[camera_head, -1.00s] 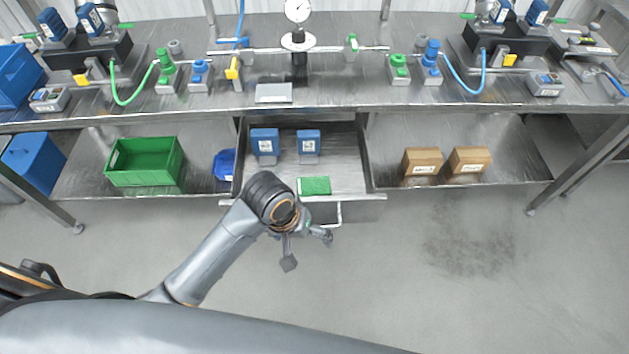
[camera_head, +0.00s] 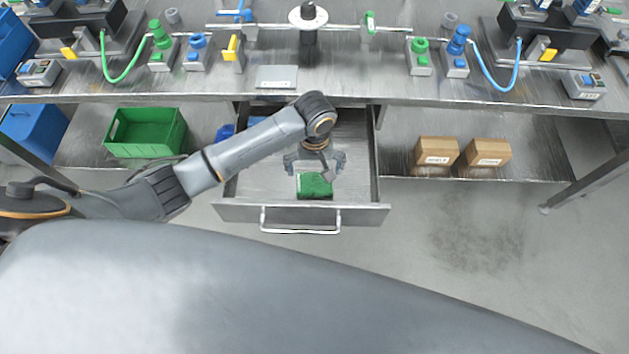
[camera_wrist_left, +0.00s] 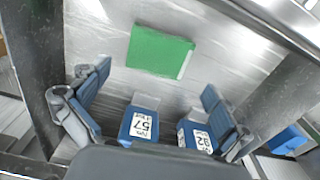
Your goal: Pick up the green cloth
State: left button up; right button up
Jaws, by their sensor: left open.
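The green cloth (camera_head: 314,188) lies flat and folded on the floor of the open drawer (camera_head: 255,178), near its front. It also shows in the left wrist view (camera_wrist_left: 160,51) as a green rectangle with a pale edge. My left gripper (camera_head: 315,172) is open and empty, above the drawer, just over and behind the cloth in the head view. In the left wrist view the two spread fingers (camera_wrist_left: 155,105) stand apart, and the cloth lies beyond them, not between them. My right gripper is not seen.
Two blue labelled boxes (camera_wrist_left: 141,124) (camera_wrist_left: 196,137) stand in the drawer, hidden by my arm in the head view. The drawer has a front handle (camera_head: 300,229). The bench top (camera_head: 330,87) overhangs behind. A green crate (camera_head: 145,151) and brown boxes (camera_head: 436,150) flank the drawer.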

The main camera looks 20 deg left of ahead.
aim_at(314, 182)
pick_arm(q)
notch_tip(314, 182, down, 3)
jog(key=shift+w+a+f, duration=0.1)
notch_tip(314, 182, down, 3)
jog(key=shift+w+r, duration=0.1)
jog(key=shift+r, duration=0.1)
jog(key=shift+f, duration=0.45)
jog(key=c, duration=0.7)
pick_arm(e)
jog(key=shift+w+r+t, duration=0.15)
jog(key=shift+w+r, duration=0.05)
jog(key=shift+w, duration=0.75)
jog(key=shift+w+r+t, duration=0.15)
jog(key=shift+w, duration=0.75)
